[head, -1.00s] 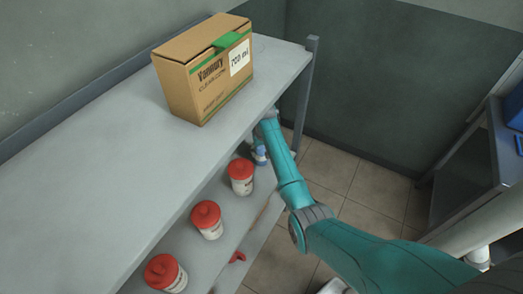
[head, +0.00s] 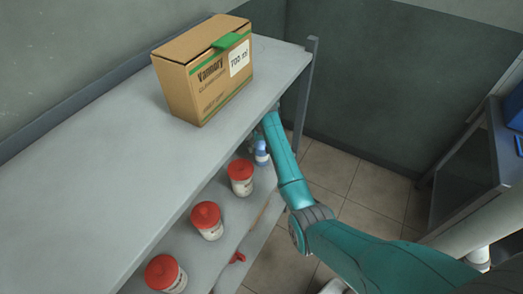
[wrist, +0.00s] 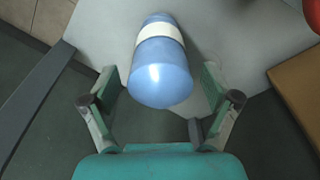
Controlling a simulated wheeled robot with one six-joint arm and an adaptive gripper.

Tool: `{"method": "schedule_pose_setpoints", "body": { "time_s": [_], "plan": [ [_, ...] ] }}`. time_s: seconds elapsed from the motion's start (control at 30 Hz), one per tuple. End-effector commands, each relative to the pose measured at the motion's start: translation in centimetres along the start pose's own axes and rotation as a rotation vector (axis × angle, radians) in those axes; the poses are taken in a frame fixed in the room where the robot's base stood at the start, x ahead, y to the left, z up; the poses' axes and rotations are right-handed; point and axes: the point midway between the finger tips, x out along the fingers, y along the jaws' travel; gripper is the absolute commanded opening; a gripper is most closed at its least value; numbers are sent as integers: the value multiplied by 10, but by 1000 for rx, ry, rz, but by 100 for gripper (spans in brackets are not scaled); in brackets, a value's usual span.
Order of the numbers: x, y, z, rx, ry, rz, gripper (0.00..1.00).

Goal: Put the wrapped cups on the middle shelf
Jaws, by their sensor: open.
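The wrapped cups (wrist: 162,75) are a blue roll with a white band, standing on the grey middle shelf (wrist: 225,30) near its edge in the wrist view. Their blue and white side also shows in the head view (head: 261,153), under the top shelf's edge and beside my arm. My gripper (wrist: 160,88) is open in the wrist view, with one finger on each side of the roll and a visible gap on both sides. In the head view the gripper's fingers are hidden by the shelf and my arm.
Several red-lidded jars, such as the nearest to the cups (head: 241,177), stand in a row on the middle shelf. A cardboard box (head: 205,70) sits on the top shelf (head: 110,160), which overhangs my arm. A shelf post (head: 304,95) rises at the far end.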

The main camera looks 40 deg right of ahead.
Motion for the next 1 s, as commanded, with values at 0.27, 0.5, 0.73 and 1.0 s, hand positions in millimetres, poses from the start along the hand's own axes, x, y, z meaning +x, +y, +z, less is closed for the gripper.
{"method": "schedule_pose_setpoints", "body": {
  "time_s": [0.27, 0.5, 0.73, 1.0],
  "plan": [
    [-34, 0, 0, 0, 1, 0, 87],
    [-40, 0, 0, 0, 0, 0, 87],
    [-39, 0, 0, 0, 0, 0, 87],
    [-39, 0, 0, 0, 0, 0, 87]
  ]
}}
